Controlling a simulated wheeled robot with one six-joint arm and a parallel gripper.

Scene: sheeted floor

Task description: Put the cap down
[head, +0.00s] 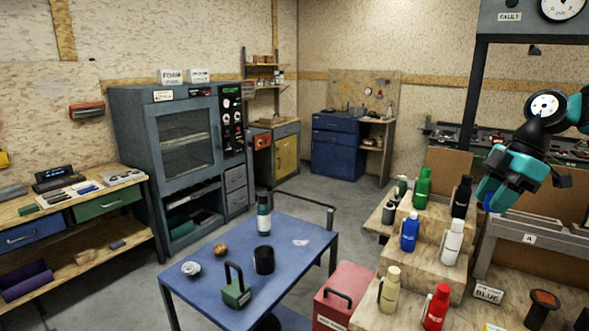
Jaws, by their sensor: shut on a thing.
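My gripper (490,196) is at the right of the head view, pointing down above the stepped wooden stand (429,263). Its teal fingers are shut on a small blue thing (487,204), which seems to be the cap. Most of it is hidden by the fingers, so its shape cannot be told. Bottles stand on the stand's steps: a green one (422,188), a black one (461,197), a blue one (409,232), a white one (452,243), a cream one (389,290) and a red one (436,307).
A red box (345,291) stands between table and stand.

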